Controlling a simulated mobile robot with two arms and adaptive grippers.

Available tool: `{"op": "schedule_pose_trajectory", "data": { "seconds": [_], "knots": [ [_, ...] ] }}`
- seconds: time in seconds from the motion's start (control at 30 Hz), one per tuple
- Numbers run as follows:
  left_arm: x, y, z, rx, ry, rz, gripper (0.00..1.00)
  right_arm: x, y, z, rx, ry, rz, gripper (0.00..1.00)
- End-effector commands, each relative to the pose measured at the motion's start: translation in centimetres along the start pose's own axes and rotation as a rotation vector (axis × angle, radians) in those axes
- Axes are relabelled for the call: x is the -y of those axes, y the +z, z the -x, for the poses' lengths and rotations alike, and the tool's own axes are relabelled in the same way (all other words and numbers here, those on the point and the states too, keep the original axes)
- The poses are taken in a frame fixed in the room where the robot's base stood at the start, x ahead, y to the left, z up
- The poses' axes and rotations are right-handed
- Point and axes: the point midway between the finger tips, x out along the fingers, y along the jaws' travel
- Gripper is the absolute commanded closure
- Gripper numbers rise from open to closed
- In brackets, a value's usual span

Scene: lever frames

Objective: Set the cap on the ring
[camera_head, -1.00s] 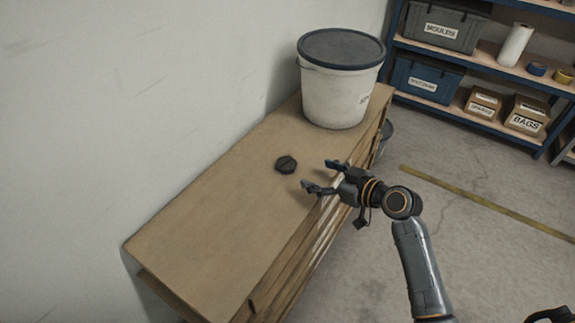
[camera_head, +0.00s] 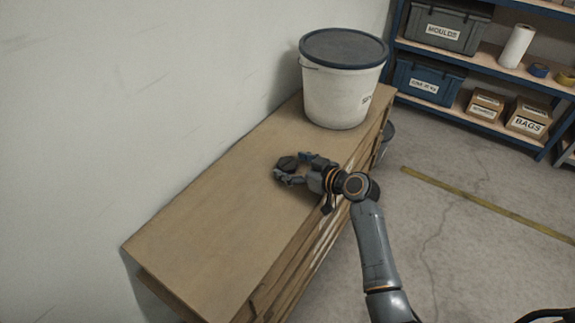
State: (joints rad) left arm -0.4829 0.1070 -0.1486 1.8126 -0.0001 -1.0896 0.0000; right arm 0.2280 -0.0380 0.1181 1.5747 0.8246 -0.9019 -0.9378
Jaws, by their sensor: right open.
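A small dark cap (camera_head: 286,162) lies on the wooden cabinet top (camera_head: 200,233), near the middle of its length. My right gripper (camera_head: 292,167) is open and low over the cabinet top, with its fingers reaching to the cap. One finger is on the far side and one on the near side of the cap. I cannot tell whether they touch it. I see no ring that I can make out. My left gripper is not in view.
A white bucket (camera_head: 335,97) with a dark blue lid stands at the far end of the cabinet top. A blue shelf unit (camera_head: 440,110) with boxes is at the back right. The near left part of the top is clear.

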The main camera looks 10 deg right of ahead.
Motion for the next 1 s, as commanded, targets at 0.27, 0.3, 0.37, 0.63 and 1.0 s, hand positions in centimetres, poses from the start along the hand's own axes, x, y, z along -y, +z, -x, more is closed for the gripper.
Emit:
{"op": "schedule_pose_trajectory", "data": {
  "seconds": [0.27,0.3,0.37,0.63,1.0],
  "knots": [
    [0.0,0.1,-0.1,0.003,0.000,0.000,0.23,0.0,0.0,0.0,0.000,-0.001,0.000,0.71],
    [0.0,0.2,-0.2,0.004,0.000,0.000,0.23,0.0,0.0,0.0,0.000,-0.001,0.000,0.79],
    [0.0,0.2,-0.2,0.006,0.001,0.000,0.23,0.0,0.0,0.0,0.000,-0.001,0.000,0.91],
    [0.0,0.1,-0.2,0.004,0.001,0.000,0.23,0.0,-0.2,0.1,-0.002,0.000,0.001,1.00],
    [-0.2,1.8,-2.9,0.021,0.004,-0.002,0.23,0.2,-3.9,2.3,-0.002,0.002,0.005,1.00]
  ]
}}
